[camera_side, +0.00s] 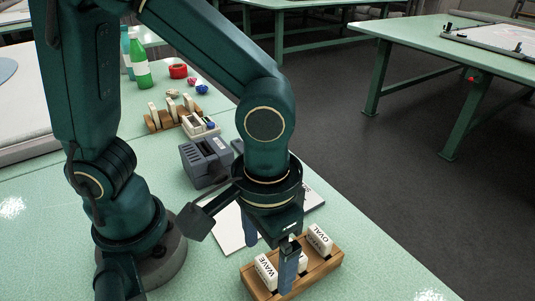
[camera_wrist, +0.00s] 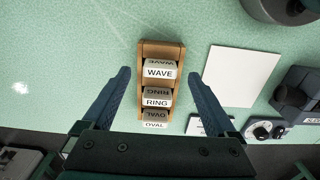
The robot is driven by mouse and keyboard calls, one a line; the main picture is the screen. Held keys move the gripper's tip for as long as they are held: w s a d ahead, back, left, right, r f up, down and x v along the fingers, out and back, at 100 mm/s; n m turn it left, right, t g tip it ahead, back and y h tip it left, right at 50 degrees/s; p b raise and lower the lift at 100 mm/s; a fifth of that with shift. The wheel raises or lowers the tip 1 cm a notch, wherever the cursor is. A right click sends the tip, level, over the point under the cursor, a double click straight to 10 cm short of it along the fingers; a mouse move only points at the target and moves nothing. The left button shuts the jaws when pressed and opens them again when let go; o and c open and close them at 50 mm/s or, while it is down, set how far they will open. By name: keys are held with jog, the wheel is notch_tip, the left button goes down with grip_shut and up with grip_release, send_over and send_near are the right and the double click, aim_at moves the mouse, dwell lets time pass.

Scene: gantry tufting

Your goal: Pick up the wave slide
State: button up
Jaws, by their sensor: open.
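The wave slide (camera_side: 266,271) is a white block with "WAVE" printed on it. It stands in a wooden rack (camera_side: 322,271) at the left end in the side view. In the wrist view the wave slide (camera_wrist: 159,70) lies between the two fingertips. My gripper (camera_wrist: 159,73) is open, with one finger on each side of the rack and nothing held. In the side view my gripper (camera_side: 268,267) points down over the rack, and its near finger hides part of the slides. I cannot tell how far above the slide the fingertips are.
The ring slide (camera_wrist: 157,98) and oval slide (camera_wrist: 154,122) share the rack. A white sheet (camera_wrist: 243,76) lies beside the rack, with a grey device (camera_side: 206,160) behind it. Another wooden rack (camera_side: 161,122), bottles (camera_side: 139,65) and red tape (camera_side: 178,71) stand farther back.

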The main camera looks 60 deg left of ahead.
jog(key=shift+f, duration=0.9)
grip_shut()
jog(key=shift+r, duration=0.1)
